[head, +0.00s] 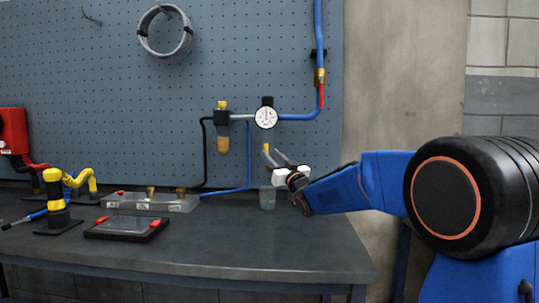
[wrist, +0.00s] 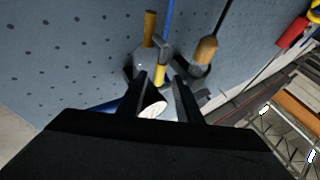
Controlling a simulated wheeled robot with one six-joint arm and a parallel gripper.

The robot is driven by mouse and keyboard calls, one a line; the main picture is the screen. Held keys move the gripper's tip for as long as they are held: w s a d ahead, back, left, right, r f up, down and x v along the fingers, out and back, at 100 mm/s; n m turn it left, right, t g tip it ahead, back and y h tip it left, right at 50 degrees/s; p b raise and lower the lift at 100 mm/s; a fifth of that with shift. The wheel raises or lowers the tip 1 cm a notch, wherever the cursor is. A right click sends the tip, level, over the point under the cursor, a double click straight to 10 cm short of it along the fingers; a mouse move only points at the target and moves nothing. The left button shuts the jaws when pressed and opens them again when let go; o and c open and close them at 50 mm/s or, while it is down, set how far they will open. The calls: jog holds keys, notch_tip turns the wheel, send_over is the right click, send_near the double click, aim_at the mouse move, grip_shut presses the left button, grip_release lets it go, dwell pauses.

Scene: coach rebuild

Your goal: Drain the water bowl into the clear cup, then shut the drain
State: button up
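My gripper (head: 275,153) is above the cup, right of the bowl and below the gauge.
The round gauge (head: 266,117) and blue pipe sit just above my gripper. A thin blue hose (head: 249,158) hangs between the bowl and my gripper. A clear parts tray (head: 150,202) and a dark flat tray (head: 125,228) stand left on the bench. The bench's front right is clear.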

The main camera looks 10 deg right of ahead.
jog(key=shift+x, duration=1.2)
jog(key=shift+c, duration=0.6)
grip_shut()
